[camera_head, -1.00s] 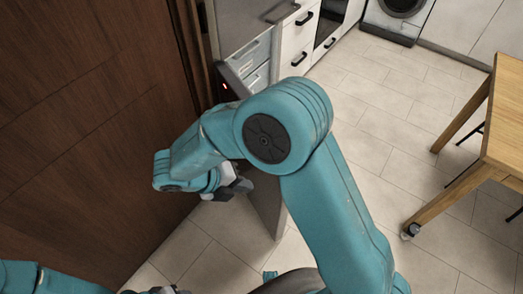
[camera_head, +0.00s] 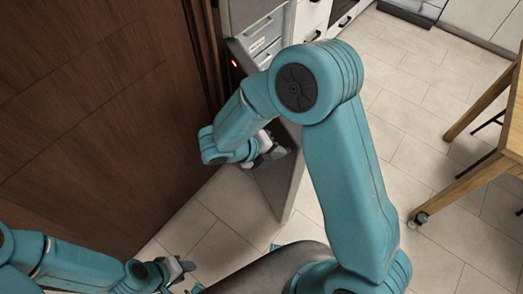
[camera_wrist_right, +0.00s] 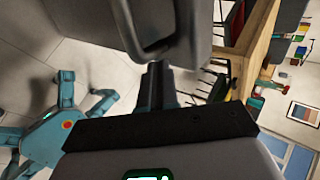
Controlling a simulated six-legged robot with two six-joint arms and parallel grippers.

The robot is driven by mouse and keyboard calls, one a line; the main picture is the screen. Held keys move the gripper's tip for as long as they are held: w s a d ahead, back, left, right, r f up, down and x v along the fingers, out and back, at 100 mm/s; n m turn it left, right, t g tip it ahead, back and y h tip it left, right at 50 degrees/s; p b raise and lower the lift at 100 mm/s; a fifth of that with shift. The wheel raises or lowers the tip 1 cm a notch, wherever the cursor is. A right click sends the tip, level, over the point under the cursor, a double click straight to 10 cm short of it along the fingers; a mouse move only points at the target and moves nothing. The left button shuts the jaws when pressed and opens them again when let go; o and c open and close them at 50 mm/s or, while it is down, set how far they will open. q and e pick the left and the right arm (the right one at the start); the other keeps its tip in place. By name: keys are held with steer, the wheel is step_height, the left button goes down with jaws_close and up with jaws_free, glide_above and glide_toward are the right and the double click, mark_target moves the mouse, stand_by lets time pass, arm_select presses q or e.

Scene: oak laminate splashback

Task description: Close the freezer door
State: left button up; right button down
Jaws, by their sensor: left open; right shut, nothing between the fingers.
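The grey freezer door (camera_head: 282,187) stands open in the head view, jutting out from the freezer body towards me. White drawers (camera_head: 262,36) show inside the freezer. My right gripper (camera_head: 277,152) is shut and empty, at the door's upper part. In the right wrist view, the shut fingers (camera_wrist_right: 155,70) point at a dark grey bar handle (camera_wrist_right: 152,48) on the grey door panel (camera_wrist_right: 190,18). The tips are very close to the handle; I cannot tell whether they touch. My left gripper (camera_head: 184,267) is open and empty at the lower left, away from the door.
A brown wooden panel wall (camera_head: 90,110) fills the left, close to my left arm. A wooden table (camera_head: 495,155) stands at the right. White cabinets (camera_head: 312,18) continue beyond the freezer. The tiled floor (camera_head: 410,100) between is clear.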

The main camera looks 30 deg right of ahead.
steer(key=shift+s+d, duration=0.1)
steer(key=shift+d, duration=1.05)
steer(key=shift+d, duration=0.15)
